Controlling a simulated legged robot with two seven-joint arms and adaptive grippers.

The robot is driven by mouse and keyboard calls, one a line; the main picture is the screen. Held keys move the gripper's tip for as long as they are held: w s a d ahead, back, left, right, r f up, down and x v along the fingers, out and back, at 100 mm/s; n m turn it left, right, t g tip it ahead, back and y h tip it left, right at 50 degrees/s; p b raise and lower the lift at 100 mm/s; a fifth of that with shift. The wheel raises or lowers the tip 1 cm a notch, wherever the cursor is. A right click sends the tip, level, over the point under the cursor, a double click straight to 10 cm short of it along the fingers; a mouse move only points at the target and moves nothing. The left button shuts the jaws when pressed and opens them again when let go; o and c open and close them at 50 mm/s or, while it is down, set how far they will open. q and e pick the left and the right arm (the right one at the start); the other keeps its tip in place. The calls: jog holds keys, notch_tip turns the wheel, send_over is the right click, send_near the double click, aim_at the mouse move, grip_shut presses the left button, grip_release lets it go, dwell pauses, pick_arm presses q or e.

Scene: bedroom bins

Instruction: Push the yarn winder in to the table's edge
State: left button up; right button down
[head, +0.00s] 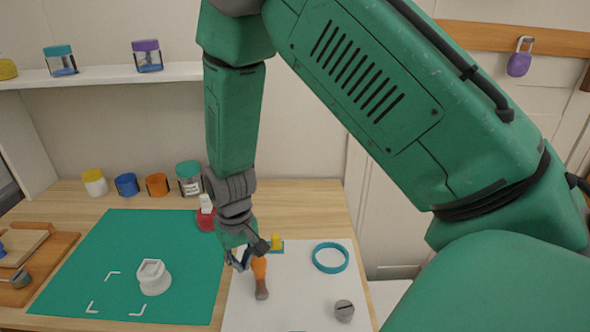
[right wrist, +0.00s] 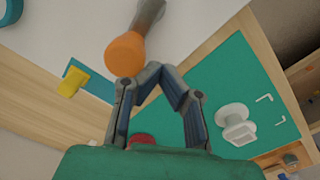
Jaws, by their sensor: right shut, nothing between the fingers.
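I cannot tell for sure which object is the yarn winder. A white, spool-shaped piece (head: 153,278) stands on the green mat (head: 130,240) beside white corner marks; it also shows in the right wrist view (right wrist: 236,125). A red piece with a white top (head: 206,214) stands at the mat's back right corner, partly behind my right arm. My right gripper (head: 240,262) points down near the seam between the mat and the white sheet. In the right wrist view its fingertips (right wrist: 160,70) meet, empty, beside an orange-ended grey tool (head: 260,280). My left gripper is out of view.
The white sheet (head: 290,300) also holds a teal ring (head: 330,257), a grey knob (head: 344,310) and a yellow block (head: 276,242). Several jars line the table's back, including a teal-lidded one (head: 189,178). A wooden tray (head: 50,262) lies at left.

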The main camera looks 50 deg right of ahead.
jog(key=shift+w+d, duration=0.2)
jog(key=shift+d, duration=0.05)
dwell(0.4)
jog(key=shift+s+a+p, duration=0.5)
jog(key=shift+a+p, duration=0.05)
notch_tip(320, 180, up, 7)
jog(key=p, duration=0.7)
dwell(0.5)
